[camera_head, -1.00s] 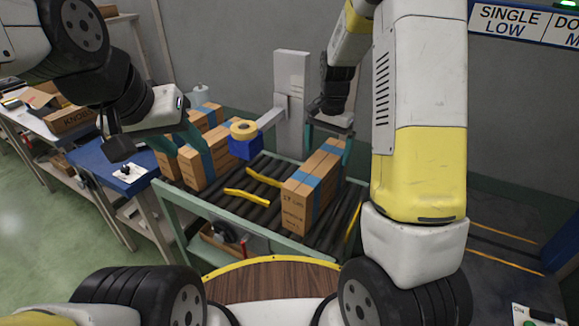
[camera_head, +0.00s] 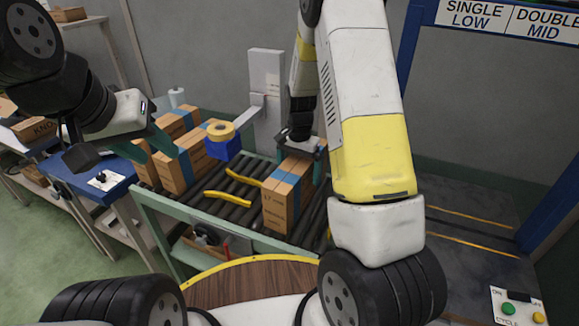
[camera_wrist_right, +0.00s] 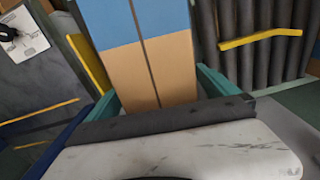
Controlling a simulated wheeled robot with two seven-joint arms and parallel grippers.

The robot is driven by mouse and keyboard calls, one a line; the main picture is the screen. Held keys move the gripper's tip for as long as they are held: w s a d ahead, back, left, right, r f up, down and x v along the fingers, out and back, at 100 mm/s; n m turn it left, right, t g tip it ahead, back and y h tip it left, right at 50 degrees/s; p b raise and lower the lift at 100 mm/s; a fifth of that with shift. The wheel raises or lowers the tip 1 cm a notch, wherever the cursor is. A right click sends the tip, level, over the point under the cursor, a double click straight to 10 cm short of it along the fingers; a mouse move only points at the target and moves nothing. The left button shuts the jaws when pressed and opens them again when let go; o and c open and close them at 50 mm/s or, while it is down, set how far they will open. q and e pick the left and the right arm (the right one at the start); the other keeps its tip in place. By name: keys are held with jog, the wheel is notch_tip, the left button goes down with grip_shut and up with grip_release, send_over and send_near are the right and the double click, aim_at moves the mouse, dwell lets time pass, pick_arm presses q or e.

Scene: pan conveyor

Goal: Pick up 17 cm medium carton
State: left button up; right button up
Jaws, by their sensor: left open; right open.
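The carton marked 17 cm (camera_head: 275,209) stands upright on the right part of the roller conveyor. It is brown with a blue band over its top. My right gripper (camera_head: 304,158) is open at the carton's top, from the far side. In the right wrist view the carton (camera_wrist_right: 152,72) lies between the two green fingers of the right gripper (camera_wrist_right: 160,92); I cannot tell if they touch it. My left gripper (camera_head: 122,150) is open and empty, in the air left of the conveyor.
More cartons (camera_head: 168,174) with blue bands stand on the conveyor (camera_head: 205,225) at the left. Yellow strips (camera_head: 228,198) lie across the rollers. A post (camera_head: 267,85) rises behind.

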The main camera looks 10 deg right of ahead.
jog(key=c, duration=2.1)
grip_shut()
jog(key=shift+r, duration=0.1)
